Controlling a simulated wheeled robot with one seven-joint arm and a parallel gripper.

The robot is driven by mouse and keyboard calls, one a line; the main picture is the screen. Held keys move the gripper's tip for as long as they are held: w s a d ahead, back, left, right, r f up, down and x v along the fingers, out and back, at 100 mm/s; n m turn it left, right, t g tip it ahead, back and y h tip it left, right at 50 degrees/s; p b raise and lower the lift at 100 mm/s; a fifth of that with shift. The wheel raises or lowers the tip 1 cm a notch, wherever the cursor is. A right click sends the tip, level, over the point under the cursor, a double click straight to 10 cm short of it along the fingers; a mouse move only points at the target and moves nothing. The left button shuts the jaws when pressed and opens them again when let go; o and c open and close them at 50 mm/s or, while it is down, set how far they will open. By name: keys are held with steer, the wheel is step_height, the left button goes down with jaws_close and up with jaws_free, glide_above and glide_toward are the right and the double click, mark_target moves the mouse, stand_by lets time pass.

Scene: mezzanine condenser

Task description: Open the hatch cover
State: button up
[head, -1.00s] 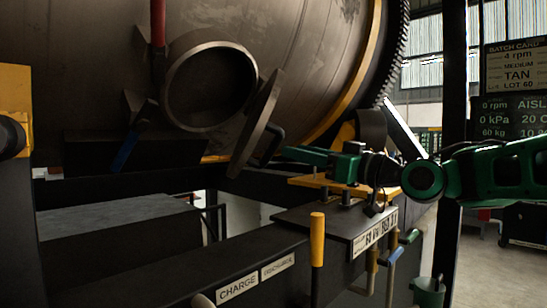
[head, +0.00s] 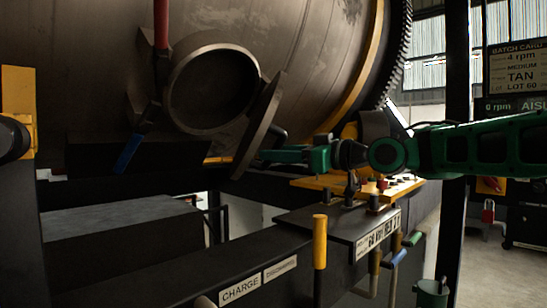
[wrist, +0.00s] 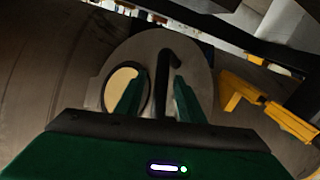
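The hatch cover (head: 259,126) is a thick grey disc that stands swung out to the right of the round hatch opening (head: 213,88) on the drum, seen nearly edge-on. The opening is uncovered and dark inside. A dark handle (head: 274,141) sticks out from the cover's outer face. In the wrist view the cover (wrist: 196,62) is seen face-on, with the hooked black handle (wrist: 166,82) between my fingers. My gripper (wrist: 160,90) is open, with a gap visible on each side of the handle. In the head view my gripper (head: 277,155) is beside the cover's lower right.
A red lever (head: 161,25) and a blue lever (head: 128,153) sit left of the opening. Below are a yellow post handle (head: 320,240), a dark labelled ledge (head: 215,265) and a yellow control panel (head: 315,183). A yellow bracket (wrist: 240,95) is right of my fingers in the wrist view.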

steer(key=shift+w+a, duration=0.35)
steer(key=shift+a, duration=0.25)
jaws_close()
